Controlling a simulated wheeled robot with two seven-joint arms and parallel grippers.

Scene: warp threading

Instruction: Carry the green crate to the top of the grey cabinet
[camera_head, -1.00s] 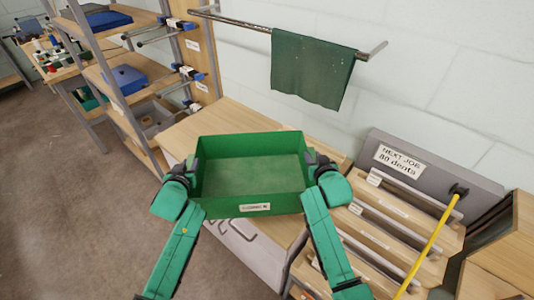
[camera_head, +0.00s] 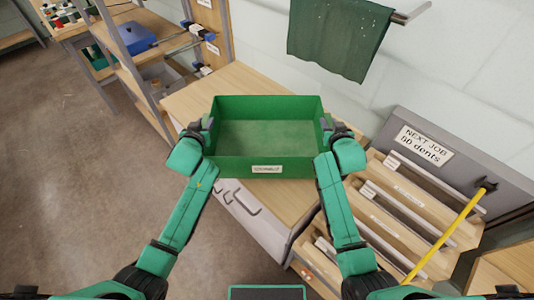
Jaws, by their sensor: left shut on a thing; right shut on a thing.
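The green crate (camera_head: 267,160) is an open, empty box with a small white label on its near wall. It shows in the middle of the head view, over the cabinet (camera_head: 217,82), which has a light wooden top and a grey front. My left gripper (camera_head: 207,128) is shut on the crate's left end wall. My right gripper (camera_head: 328,130) is shut on its right end wall. The crate looks level. I cannot tell whether its bottom touches the cabinet top, since the crate hides that part.
A rack of sloping wooden shelves (camera_head: 400,215) with a "NEXT JOB" sign (camera_head: 424,144) and a yellow rod (camera_head: 445,235) stands to the right. A dark green cloth (camera_head: 340,38) hangs from a wall rail behind. A shelf unit (camera_head: 128,68) stands at the left. Bare cabinet top shows behind and left of the crate.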

